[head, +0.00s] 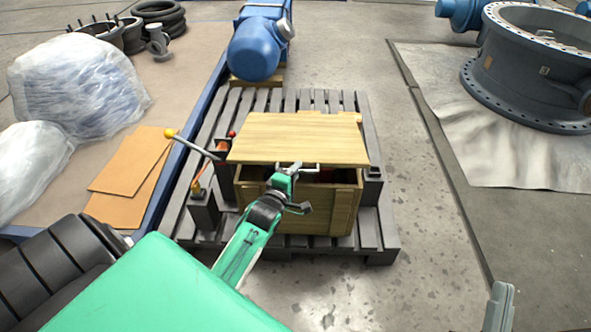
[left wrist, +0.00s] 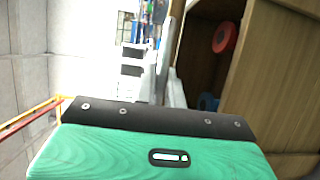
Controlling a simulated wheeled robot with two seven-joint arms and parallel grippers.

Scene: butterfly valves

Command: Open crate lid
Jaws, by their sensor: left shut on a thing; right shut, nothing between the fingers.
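The wooden crate (head: 290,215) sits on a dark grey pallet. Its light wooden lid (head: 298,138) is partly raised at the front, with a dark gap between the lid's front edge and the crate. My left gripper (head: 298,168) is shut on the lid at the middle of its front edge. In the left wrist view, the wood of the crate (left wrist: 285,75) fills the right side, and a red round thing (left wrist: 224,33) shows inside. The fingertips are hard to make out there. My right gripper (head: 500,305) shows only partly at the lower right, shut and empty, away from the crate.
The pallet (head: 380,238) extends around the crate. A lever with a yellow knob (head: 171,133) stands left of it. A blue motor (head: 256,50) is behind. Plastic-wrapped bundles (head: 78,85) lie left, and a large grey flanged valve body (head: 530,65) right. Floor right of the pallet is clear.

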